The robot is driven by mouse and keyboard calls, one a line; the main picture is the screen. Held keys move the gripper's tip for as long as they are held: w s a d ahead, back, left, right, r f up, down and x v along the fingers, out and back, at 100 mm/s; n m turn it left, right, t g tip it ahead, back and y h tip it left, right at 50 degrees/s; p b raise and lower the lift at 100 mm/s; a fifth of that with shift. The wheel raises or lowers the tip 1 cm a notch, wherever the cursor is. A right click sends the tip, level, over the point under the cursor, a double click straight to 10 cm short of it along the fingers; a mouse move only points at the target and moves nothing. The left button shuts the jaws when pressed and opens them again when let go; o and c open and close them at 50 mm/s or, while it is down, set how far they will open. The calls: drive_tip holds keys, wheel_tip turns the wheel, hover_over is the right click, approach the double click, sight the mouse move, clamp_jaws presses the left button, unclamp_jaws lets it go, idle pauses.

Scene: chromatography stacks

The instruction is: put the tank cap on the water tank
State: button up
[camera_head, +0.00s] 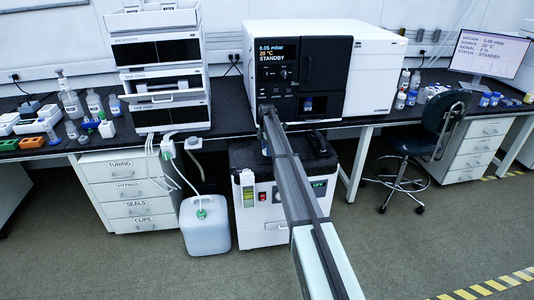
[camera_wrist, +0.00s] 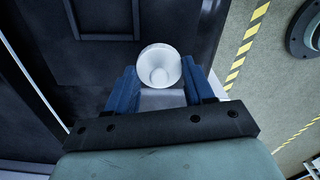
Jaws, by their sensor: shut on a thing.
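My gripper (camera_wrist: 160,82) has its two blue fingers shut on a white round cap (camera_wrist: 160,64), hollow with a smaller ring inside, seen in the wrist view. It looks like the tank cap. In the head view my arm reaches toward the bench and my gripper cannot be made out. No water tank is labelled. A whitish jerrycan (camera_head: 205,228) stands on the floor with a green fitting and tubes at its neck. Beside it is a white unit (camera_head: 272,234) with a black top, partly hidden by my arm.
The black instrument front (camera_head: 290,62) and the bench edge (camera_head: 380,118) stand above the white unit. A drawer cabinet (camera_head: 128,192) is at the left, a chair (camera_head: 438,125) at the right. The wrist view shows a dark panel (camera_wrist: 100,75) and striped floor tape (camera_wrist: 246,45).

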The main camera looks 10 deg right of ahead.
drive_tip(key=r, duration=0.6)
drive_tip(key=shift+a, duration=0.25)
drive_tip(key=a+r, duration=0.1)
drive_tip(key=a, duration=0.2)
approach(246, 172)
drive_tip(key=shift+f, duration=3.05)
drive_tip(key=shift+f, duration=0.15)
drive_tip(key=o, duration=1.4)
